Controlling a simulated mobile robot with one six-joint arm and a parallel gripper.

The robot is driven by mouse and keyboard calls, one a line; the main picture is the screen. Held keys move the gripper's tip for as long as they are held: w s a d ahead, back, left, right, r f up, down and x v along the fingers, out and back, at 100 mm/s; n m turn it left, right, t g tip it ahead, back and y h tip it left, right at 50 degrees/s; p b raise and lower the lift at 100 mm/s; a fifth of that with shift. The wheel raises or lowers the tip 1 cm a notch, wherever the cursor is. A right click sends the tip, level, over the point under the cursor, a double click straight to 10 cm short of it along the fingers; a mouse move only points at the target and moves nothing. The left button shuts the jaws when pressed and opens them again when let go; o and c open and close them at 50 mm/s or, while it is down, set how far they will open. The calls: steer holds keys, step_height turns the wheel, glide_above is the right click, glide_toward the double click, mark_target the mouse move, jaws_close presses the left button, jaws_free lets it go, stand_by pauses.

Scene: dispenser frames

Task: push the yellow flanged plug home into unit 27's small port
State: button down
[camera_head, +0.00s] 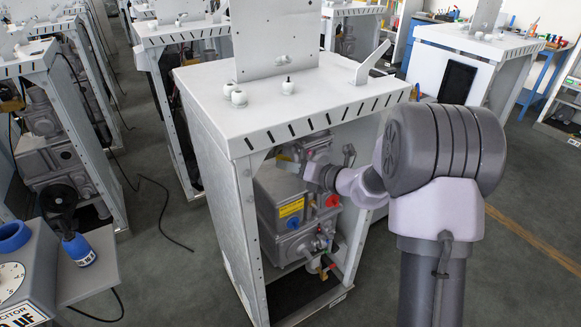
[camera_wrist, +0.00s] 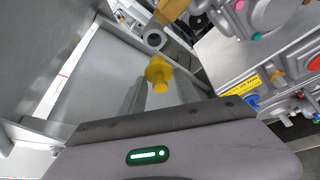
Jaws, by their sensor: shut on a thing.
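The yellow flanged plug (camera_wrist: 158,72) is between the fingertips of my gripper (camera_wrist: 156,88) in the wrist view, its flange and narrower end showing. My gripper is shut on it. A grey round fitting with a dark opening (camera_wrist: 154,39) lies just beyond the plug in the picture; a gap shows between them. I cannot tell if this fitting is the small port. In the head view my arm reaches into the open front of the nearest white cabinet (camera_head: 205,130). The plug is not clear there, and no number 27 is readable.
Inside the cabinet are grey housings with a yellow label (camera_head: 291,208), a red knob (camera_head: 332,201) and a blue knob (camera_head: 293,223). The cabinet's side panel and posts stand close to my gripper. A grey bench (camera_head: 92,268) with a blue-based item is at the left.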

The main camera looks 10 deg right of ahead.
steer(key=shift+w+a+p, duration=0.3)
steer(key=shift+w+p, duration=0.05)
steer(key=shift+w, duration=0.55)
steer(key=shift+w+a+p, duration=0.3)
steer(key=shift+w, duration=0.65)
steer(key=shift+w+a+p, duration=0.3)
steer(key=shift+w+p, duration=0.05)
steer(key=shift+w, duration=0.55)
steer(key=shift+r+p, duration=0.1)
steer(key=shift+p, duration=0.4)
steer(key=shift+w+a+p, duration=0.3)
steer(key=shift+w+p, duration=0.1)
steer(key=shift+w, duration=0.55)
steer(key=shift+w+a+p, duration=0.3)
steer(key=shift+w+p, duration=0.05)
steer(key=shift+w, duration=0.6)
steer(key=c, duration=0.8)
jaws_free()
steer(key=shift+o, duration=0.2)
steer(key=o, duration=0.5)
